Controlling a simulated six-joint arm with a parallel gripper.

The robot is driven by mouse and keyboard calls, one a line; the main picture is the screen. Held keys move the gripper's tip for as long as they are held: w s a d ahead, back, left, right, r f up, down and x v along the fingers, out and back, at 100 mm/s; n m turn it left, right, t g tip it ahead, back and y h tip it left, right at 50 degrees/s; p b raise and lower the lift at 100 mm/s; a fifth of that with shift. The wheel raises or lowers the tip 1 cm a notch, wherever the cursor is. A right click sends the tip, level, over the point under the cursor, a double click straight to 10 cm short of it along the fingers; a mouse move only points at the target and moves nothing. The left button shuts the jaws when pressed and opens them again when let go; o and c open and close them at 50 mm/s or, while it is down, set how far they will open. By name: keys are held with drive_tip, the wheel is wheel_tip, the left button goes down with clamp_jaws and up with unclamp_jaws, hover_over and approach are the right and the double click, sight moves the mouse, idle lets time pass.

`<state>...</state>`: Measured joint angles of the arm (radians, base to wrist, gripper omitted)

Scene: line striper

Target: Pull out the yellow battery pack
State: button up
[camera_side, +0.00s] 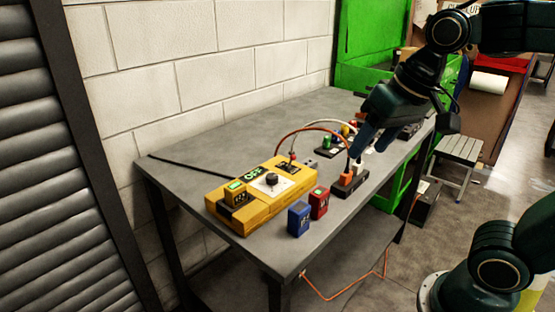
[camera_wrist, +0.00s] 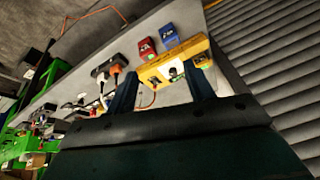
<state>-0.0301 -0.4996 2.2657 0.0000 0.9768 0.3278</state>
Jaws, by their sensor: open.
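A yellow box-shaped device (camera_side: 262,195) lies on the grey table, with a dial on a pale plate and a green label. A small yellow battery pack with a dark face and green top (camera_side: 238,194) sits in its left end; seating depth is unclear. The device also shows in the wrist view (camera_wrist: 165,69), beyond the fingertips. My gripper (camera_side: 369,146) is open and empty, to the right of the device above the orange plug and dark socket block. In the wrist view its two fingers (camera_wrist: 163,73) stand apart.
A blue pack (camera_side: 299,218) and a red pack (camera_side: 319,202) stand before the device. An orange plug (camera_side: 346,180) sits on a dark block, its cable arching towards the device. A grey table (camera_side: 180,160) has free room behind; a block wall (camera_side: 200,90) stands beyond.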

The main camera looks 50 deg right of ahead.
drive_tip(key=w+a+r+m+g, duration=0.1)
drive_tip(key=w+m, duration=0.3)
drive_tip(key=w, duration=0.3)
drive_tip(key=m+g, duration=0.4)
drive_tip(key=m, duration=0.7)
hover_over(235, 186)
wheel_tip(235, 186, down, 9)
drive_tip(key=shift+w+f, duration=0.1)
drive_tip(key=shift+f, duration=4.9)
